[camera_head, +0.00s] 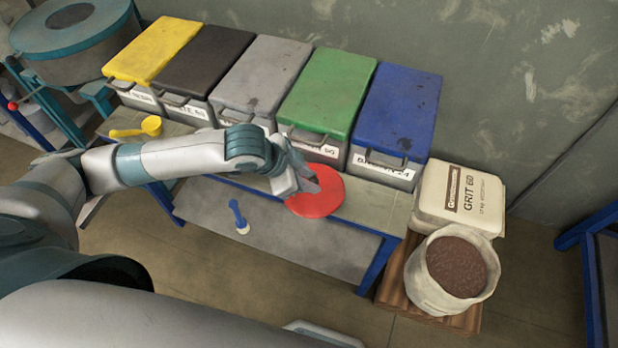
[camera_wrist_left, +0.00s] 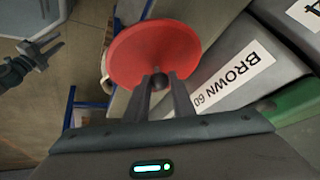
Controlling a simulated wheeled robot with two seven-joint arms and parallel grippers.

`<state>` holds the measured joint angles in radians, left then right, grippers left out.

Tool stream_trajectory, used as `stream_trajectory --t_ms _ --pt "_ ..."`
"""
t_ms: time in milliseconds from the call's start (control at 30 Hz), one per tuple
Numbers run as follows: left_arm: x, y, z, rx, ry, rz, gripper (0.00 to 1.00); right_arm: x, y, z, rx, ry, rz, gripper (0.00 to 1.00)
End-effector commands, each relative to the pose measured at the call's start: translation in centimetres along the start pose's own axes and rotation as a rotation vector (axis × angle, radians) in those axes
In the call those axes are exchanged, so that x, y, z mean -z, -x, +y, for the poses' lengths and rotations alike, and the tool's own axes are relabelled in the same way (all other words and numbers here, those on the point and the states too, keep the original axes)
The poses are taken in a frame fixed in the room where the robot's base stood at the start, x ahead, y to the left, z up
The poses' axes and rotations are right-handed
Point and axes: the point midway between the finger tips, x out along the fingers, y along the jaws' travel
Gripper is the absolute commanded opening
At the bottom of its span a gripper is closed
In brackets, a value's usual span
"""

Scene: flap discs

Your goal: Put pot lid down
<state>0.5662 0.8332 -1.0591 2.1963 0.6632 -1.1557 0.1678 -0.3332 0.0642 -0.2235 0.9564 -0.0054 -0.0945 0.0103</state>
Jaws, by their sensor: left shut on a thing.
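The pot lid (camera_head: 317,194) is a round red disc in the head view, in front of the green and blue bins. In that view it overlaps the front edge of the bench. My left gripper (camera_head: 309,186) is shut on the lid's small dark knob. In the left wrist view the lid (camera_wrist_left: 153,50) spreads out beyond the two fingertips (camera_wrist_left: 159,84), seen at a slant. I cannot tell whether its underside touches anything. A dark, jaw-like shape (camera_wrist_left: 32,60) at the left of the wrist view looks like my right gripper; its opening is unclear.
Bins with yellow (camera_head: 152,50), black (camera_head: 205,59), grey (camera_head: 262,73), green (camera_head: 327,92) and blue (camera_head: 397,112) lids line the bench. A yellow scoop (camera_head: 150,126) lies left. An open sack (camera_head: 430,290) stands right.

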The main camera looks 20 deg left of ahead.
Motion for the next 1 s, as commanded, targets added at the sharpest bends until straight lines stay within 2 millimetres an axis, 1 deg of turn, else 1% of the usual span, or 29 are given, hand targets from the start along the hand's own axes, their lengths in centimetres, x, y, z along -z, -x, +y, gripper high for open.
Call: stream_trajectory --t_ms 67,100,167,200,533,667,867,1000 --pt "-0.1 -0.1 0.0 -0.001 0.001 0.000 0.00 0.2 0.1 0.0 0.000 0.000 0.004 0.31" --pt "-0.1 -0.2 0.1 -0.001 0.001 0.000 0.25 0.2 0.1 0.0 0.000 0.000 0.004 0.31" --pt "-0.1 -0.2 0.1 -0.001 0.000 0.000 0.39 0.3 0.0 0.0 0.000 0.000 0.005 0.31" --pt "-0.1 -0.2 0.0 0.000 0.000 0.000 0.41 0.3 0.0 0.0 0.000 0.000 0.005 0.31" --pt "-0.1 -0.1 0.0 0.000 0.000 0.000 0.41 0.3 0.0 0.0 0.000 0.000 0.005 0.31" --pt "0.0 0.5 -0.1 0.001 0.000 -0.001 0.41 0.4 -0.1 0.0 0.000 0.000 0.009 0.31" --pt "0.0 2.8 -0.1 0.002 -0.002 0.001 0.41 0.8 -0.2 0.0 0.000 0.000 0.020 0.31" --pt "0.0 5.2 -0.1 0.002 -0.001 0.001 0.41 1.2 -0.2 -0.1 0.001 0.000 0.028 0.31"
